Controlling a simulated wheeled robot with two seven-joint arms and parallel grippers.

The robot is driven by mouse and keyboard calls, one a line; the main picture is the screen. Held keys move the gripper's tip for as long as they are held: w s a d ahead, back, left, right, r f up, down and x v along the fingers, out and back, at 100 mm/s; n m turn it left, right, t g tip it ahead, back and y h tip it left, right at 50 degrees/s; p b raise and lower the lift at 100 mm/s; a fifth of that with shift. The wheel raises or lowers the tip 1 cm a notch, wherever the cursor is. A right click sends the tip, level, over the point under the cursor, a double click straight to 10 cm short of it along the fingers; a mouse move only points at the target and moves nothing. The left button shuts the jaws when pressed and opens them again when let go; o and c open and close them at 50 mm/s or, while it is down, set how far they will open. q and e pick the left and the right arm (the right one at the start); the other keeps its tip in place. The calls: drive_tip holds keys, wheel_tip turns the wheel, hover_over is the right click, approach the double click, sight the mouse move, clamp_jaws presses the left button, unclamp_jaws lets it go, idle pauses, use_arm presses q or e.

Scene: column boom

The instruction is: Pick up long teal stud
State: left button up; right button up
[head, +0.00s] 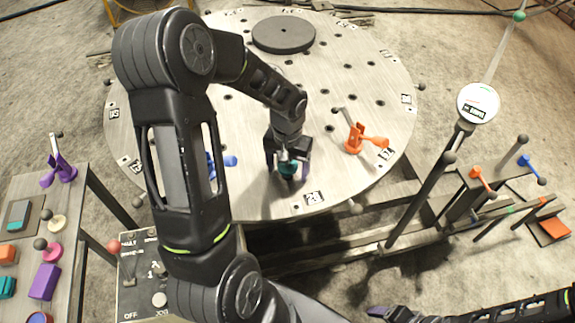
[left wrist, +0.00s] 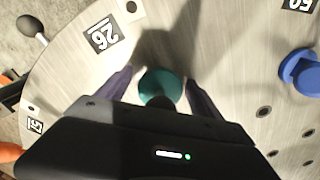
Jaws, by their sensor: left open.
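The teal stud (head: 287,170) stands on the round metal table near its front edge; my left gripper partly hides it, so its length cannot be judged. In the left wrist view its round teal head (left wrist: 160,86) shows between the two purple-grey fingers. My left gripper (head: 287,174) points down over the stud, open, with a finger on each side. I see a gap beside the stud, and contact cannot be made out. My right gripper (head: 385,312) shows only in part at the bottom edge of the head view, and its jaws are unclear.
The round table (head: 330,110) has many holes and a dark disc (head: 284,34). An orange clamp (head: 356,138) stands right of my gripper; a blue part (left wrist: 300,72) stands on the other side. A side bench (head: 70,223) holds coloured parts. A gauge post (head: 425,190) rises at right.

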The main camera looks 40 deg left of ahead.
use_arm(q)
drive_tip(key=c, duration=1.5)
